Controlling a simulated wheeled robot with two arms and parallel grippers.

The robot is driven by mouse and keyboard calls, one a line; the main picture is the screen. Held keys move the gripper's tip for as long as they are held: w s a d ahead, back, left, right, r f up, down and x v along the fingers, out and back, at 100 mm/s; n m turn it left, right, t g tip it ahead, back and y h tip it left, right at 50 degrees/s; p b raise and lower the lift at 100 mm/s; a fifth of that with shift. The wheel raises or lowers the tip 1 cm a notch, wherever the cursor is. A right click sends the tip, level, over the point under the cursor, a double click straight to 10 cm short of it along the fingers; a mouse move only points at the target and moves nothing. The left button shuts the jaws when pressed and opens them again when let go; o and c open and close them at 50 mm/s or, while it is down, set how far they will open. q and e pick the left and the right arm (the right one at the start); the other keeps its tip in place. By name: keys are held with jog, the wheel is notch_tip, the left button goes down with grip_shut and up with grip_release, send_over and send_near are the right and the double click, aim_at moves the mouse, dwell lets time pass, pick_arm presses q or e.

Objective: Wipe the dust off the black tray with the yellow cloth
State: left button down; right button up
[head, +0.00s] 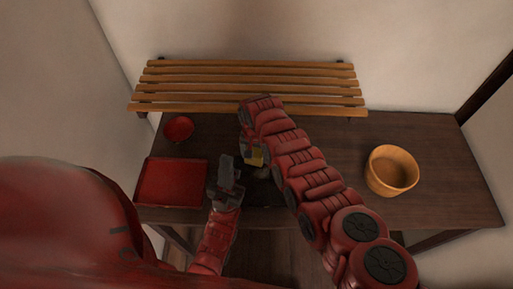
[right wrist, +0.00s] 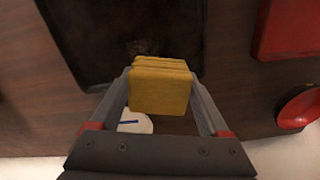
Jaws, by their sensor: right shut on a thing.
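The yellow cloth (right wrist: 160,90) is a folded, block-like pad held between the fingers of my right gripper (right wrist: 163,100). In the head view the cloth (head: 257,157) shows only in part beside my right gripper (head: 251,153). The black tray (right wrist: 95,40) lies beyond the cloth in the right wrist view, with a faint brownish dusty patch (right wrist: 140,46) on it. In the head view the tray (head: 262,194) is partly hidden by my arms. I cannot tell whether the cloth touches it. My left gripper (head: 226,170) is at the tray's left side; its jaw opening is unclear.
A red tray (head: 172,183) and a red bowl (head: 179,128) are on the left of the dark table (head: 340,130). A wooden tub (head: 391,171) stands at the right. A slatted rack (head: 245,78) runs along the back. A white piece with a blue line (right wrist: 135,123) shows below the cloth.

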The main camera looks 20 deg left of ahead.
jog(key=shift+f+b, duration=2.55)
jog(key=shift+f, duration=0.4)
jog(key=shift+f+b, duration=1)
jog(key=shift+b, duration=0.05)
jog(key=shift+d, duration=0.1)
